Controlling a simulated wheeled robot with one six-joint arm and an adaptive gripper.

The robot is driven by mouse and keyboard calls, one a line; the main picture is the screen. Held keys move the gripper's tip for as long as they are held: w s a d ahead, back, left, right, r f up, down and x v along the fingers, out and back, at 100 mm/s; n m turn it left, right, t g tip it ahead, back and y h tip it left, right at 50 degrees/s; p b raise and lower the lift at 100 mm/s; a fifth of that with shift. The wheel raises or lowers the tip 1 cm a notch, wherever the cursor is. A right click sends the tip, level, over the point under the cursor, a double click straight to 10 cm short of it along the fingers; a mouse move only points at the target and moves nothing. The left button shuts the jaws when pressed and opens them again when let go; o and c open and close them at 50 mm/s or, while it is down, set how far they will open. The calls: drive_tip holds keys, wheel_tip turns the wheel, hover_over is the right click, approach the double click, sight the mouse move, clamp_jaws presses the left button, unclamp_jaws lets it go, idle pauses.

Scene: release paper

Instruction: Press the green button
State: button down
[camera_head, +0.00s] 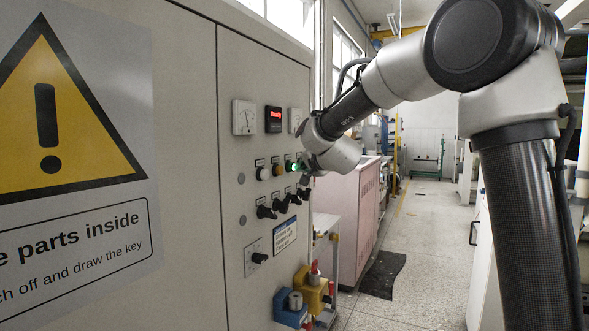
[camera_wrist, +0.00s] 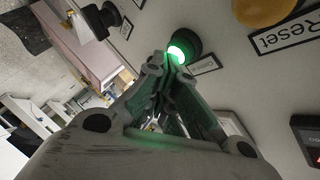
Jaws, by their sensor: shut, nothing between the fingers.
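The green button (camera_wrist: 181,49) glows brightly in a dark round collar in the wrist view. It also shows in the head view (camera_head: 290,166) as a green glow on the grey control panel, partly hidden by my gripper. My gripper (camera_wrist: 168,60) is shut and empty. Its fingertips are right at the lit face of the button in the wrist view; I cannot tell whether they touch it. In the head view my gripper (camera_head: 302,165) reaches the panel from the right.
The grey cabinet (camera_head: 190,120) fills the left. A red-lit display (camera_head: 273,119) is above. Blue and yellow blocks (camera_head: 292,309) stick out lower down.

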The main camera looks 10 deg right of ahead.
drive_tip(key=shift+s+d, duration=0.45)
drive_tip(key=shift+d, duration=0.15)
drive_tip(key=shift+s+d, duration=0.75)
drive_tip(key=shift+d, duration=0.25)
drive_tip(key=shift+s+d, duration=0.75)
drive_tip(key=shift+d, duration=0.25)
drive_tip(key=shift+f, duration=0.1)
